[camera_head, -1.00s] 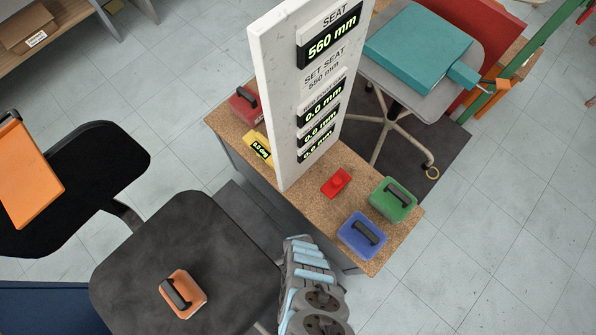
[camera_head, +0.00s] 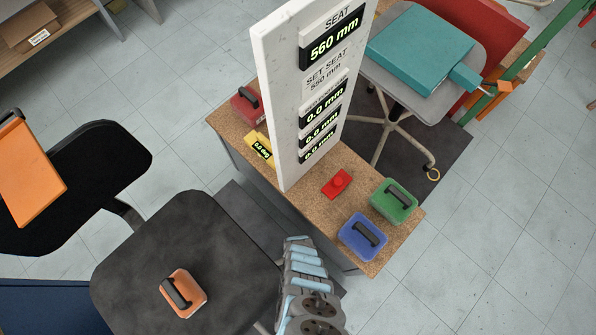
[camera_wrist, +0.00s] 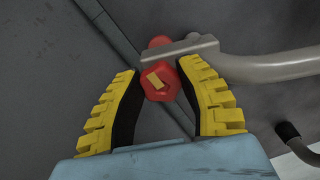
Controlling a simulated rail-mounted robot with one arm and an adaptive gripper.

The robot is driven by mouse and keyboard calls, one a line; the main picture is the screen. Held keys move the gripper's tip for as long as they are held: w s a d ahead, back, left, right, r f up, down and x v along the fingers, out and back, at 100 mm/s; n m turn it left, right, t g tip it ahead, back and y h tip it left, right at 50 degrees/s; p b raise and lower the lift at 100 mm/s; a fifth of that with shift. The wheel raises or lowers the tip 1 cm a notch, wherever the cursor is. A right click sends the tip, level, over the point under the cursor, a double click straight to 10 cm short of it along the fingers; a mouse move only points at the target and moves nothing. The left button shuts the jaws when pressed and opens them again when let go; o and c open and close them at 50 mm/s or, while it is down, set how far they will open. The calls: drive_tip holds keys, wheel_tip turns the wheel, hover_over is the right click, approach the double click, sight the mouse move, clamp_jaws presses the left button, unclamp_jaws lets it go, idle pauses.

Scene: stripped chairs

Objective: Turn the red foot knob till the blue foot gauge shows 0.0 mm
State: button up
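The red knob (camera_wrist: 160,80) with a tan mark on its face shows in the wrist view, at the end of a grey metal tube (camera_wrist: 270,66). My gripper (camera_wrist: 160,68) has its two yellow fingers apart, one on each side of the knob. The right finger looks very close to it; contact is unclear. In the head view my gripper is hidden behind my arm. A white board (camera_head: 273,110) carries several displays. The top one (camera_head: 333,45) reads 560 mm; the lower ones (camera_head: 322,103) seem to read 0.0 mm, with labels too small to tell which foot each shows.
A cork-topped table (camera_head: 300,200) holds a red block (camera_head: 337,184), a green box (camera_head: 394,204), a blue box (camera_head: 355,243) and a yellow gauge (camera_head: 259,148). A dark seat (camera_head: 190,240) bears an orange box (camera_head: 177,299). A teal box (camera_head: 420,45) lies on a grey chair seat behind.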

drive_tip(key=o, duration=0.5)
drive_tip(key=shift+n, duration=0.4)
